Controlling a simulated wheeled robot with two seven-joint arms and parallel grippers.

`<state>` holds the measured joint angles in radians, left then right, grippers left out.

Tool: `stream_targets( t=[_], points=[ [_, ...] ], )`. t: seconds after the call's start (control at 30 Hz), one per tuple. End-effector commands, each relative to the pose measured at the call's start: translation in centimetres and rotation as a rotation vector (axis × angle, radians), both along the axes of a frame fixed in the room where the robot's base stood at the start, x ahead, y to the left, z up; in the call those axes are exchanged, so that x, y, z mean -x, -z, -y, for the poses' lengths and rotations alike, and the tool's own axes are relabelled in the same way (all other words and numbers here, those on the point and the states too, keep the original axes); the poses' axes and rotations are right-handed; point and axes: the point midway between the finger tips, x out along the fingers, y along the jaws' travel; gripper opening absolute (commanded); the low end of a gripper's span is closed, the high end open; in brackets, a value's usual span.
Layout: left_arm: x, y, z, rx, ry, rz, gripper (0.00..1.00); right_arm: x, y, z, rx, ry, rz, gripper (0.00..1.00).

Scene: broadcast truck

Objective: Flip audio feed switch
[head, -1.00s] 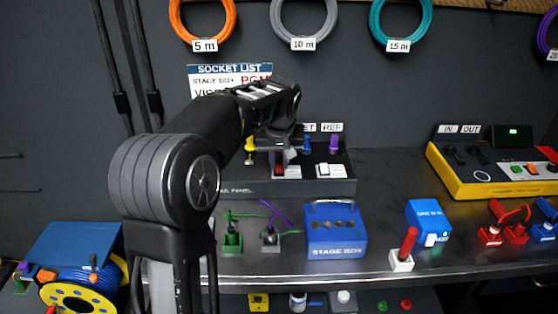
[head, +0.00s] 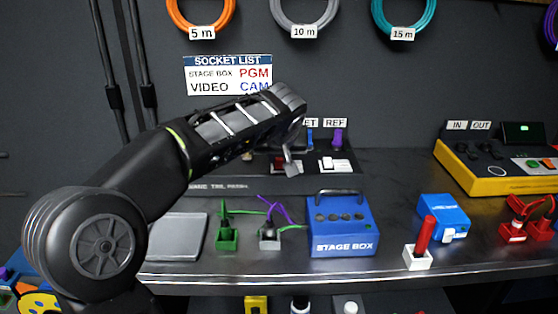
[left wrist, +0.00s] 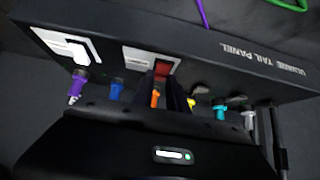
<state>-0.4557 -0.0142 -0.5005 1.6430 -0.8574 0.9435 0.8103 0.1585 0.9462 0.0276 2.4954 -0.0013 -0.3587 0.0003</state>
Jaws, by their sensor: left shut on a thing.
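The black tail panel (head: 235,183) stands at the back of the bench. It has a red switch (head: 280,161) and a white switch (head: 334,164) on its top. The left wrist view shows the red switch (left wrist: 163,68) and the white switch (left wrist: 76,50) close up. My left gripper (left wrist: 163,76) is over the panel with its fingers shut at the red switch. An orange plug (left wrist: 155,98) shows between the fingers, nearer the palm. In the head view my left gripper (head: 290,163) partly hides the red switch. My right gripper is not in view.
Purple (left wrist: 76,88), blue (left wrist: 115,91) and yellow plugs (left wrist: 191,103) stand in a row close to the fingers. A blue stage box (head: 341,225), a blue box (head: 444,216) and a white base with a red lever (head: 418,257) stand in front on the bench.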

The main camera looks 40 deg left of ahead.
Motion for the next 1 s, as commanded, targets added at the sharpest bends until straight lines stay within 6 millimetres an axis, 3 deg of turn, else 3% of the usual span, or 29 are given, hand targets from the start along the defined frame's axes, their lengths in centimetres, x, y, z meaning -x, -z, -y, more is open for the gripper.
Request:
stream_targets(
  t=[0.07, 0.1, 0.33, 0.67, 1.0],
  points=[
    [0.0, 0.1, 0.0, 0.000, 0.000, -0.002, 0.00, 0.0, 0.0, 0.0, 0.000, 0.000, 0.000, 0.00],
    [0.0, 0.1, 0.0, 0.000, 0.000, -0.002, 0.21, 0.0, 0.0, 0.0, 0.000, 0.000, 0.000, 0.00],
    [0.0, 0.1, 0.0, 0.000, 0.000, -0.002, 0.40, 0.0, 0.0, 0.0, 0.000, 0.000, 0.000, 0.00],
    [0.2, -0.2, 0.1, 0.001, 0.000, -0.002, 0.40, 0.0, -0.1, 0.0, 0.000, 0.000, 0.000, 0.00],
    [2.6, -3.9, 2.0, 0.001, 0.002, 0.001, 0.40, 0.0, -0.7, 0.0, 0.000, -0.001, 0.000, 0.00]
  ],
)
